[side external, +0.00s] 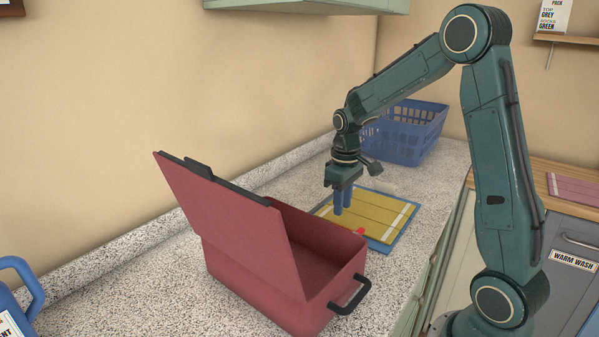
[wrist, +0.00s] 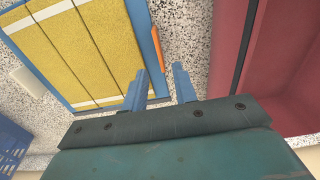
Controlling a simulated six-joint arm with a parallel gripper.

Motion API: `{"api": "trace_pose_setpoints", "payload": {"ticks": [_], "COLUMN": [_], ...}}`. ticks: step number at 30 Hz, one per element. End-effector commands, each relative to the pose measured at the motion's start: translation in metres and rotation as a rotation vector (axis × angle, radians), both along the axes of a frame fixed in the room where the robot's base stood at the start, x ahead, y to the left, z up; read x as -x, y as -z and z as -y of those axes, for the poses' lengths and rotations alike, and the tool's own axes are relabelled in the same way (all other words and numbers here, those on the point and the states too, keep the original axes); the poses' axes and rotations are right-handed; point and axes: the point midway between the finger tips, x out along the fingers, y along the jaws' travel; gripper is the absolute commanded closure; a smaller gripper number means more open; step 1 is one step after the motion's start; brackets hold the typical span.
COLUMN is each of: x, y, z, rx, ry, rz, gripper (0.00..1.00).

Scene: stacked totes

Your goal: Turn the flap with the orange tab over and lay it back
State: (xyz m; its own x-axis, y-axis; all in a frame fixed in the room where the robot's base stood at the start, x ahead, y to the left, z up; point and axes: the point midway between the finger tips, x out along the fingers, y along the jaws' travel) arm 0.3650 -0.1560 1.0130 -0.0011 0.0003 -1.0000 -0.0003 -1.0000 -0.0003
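A yellow panel (side external: 375,218) with dark cross lines, white strips and a blue border lies flat on the counter behind the red tote. It also shows in the wrist view (wrist: 70,50). An orange tab (wrist: 157,45) shows at its blue edge in the wrist view. A small red-orange spot (side external: 361,231) shows at the panel's near edge in the side view. My gripper (side external: 342,213) points down over the panel. In the wrist view its blue fingers (wrist: 161,69) are apart with nothing between them, and the tab lies just beyond the gap. Separate flap edges are hard to tell.
The red tote (side external: 240,262) stands close in front, its lid (side external: 220,215) raised, with a dark handle (side external: 349,297). A blue basket (side external: 415,135) stands behind. A blue jug (side external: 20,300) is at the left. Speckled counter is free left of the tote.

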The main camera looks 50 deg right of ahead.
Motion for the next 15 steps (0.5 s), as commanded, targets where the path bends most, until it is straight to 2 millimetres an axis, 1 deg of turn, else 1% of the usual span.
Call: {"api": "trace_pose_setpoints", "payload": {"ticks": [1,3,9,15], "x": [0.000,0.001,0.001,0.000], "y": [0.009,0.020,0.048,0.068], "z": [0.000,0.000,0.000,0.000], "rx": [-0.001,-0.002,-0.001,-0.001], "ry": [0.000,0.000,0.000,0.000], "rz": [-0.003,-0.004,-0.003,-0.001], "gripper": [0.72,0.72,0.72,0.72]}}
